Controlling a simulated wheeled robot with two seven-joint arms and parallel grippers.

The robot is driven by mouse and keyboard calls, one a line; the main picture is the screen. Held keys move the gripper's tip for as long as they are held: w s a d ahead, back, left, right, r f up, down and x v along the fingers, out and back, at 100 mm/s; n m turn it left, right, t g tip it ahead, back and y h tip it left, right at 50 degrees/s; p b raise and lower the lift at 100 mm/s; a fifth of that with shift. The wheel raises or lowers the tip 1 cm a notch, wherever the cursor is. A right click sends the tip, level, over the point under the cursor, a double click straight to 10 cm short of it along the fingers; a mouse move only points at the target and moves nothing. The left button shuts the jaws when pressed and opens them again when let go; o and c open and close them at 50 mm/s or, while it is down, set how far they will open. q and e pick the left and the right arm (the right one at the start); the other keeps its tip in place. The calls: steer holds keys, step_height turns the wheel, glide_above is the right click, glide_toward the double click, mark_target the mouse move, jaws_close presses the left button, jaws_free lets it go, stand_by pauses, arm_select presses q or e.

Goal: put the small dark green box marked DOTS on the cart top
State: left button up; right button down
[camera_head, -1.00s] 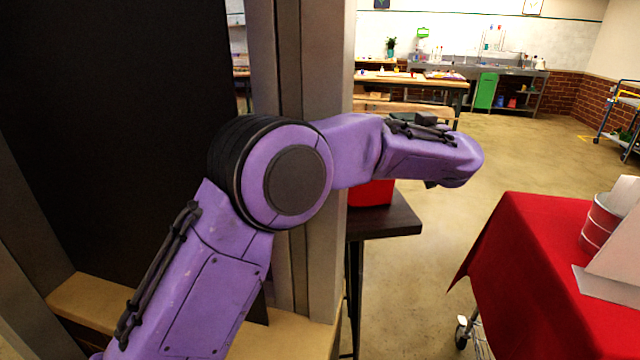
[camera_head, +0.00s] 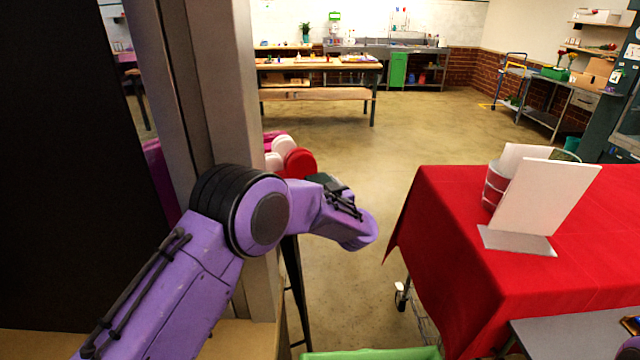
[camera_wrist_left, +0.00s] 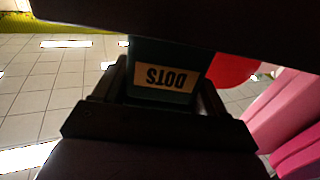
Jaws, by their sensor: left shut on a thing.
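The small dark green DOTS box (camera_wrist_left: 165,78) is in the left wrist view, its pale label upside down. My left gripper (camera_wrist_left: 163,98) is shut on it, with a dark finger on each side. In the head view my left gripper (camera_head: 328,182) is mostly hidden behind my purple wrist, and the box cannot be made out clearly. A red-draped table (camera_head: 450,255) with a caster stands to the right, apart from the gripper. A grey top (camera_head: 575,335) shows at the bottom right. I cannot tell which is the cart top. My right gripper is not in view.
A post (camera_head: 225,85) stands close beside my left arm. Red and white rounded things (camera_head: 298,162) are just behind the arm. A white board (camera_head: 545,205) and a bucket (camera_head: 494,188) stand on the red cloth. A green edge (camera_head: 370,353) shows at the bottom. Open floor lies ahead.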

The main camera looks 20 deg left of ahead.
arm_select(q)
steer(key=o, duration=1.1)
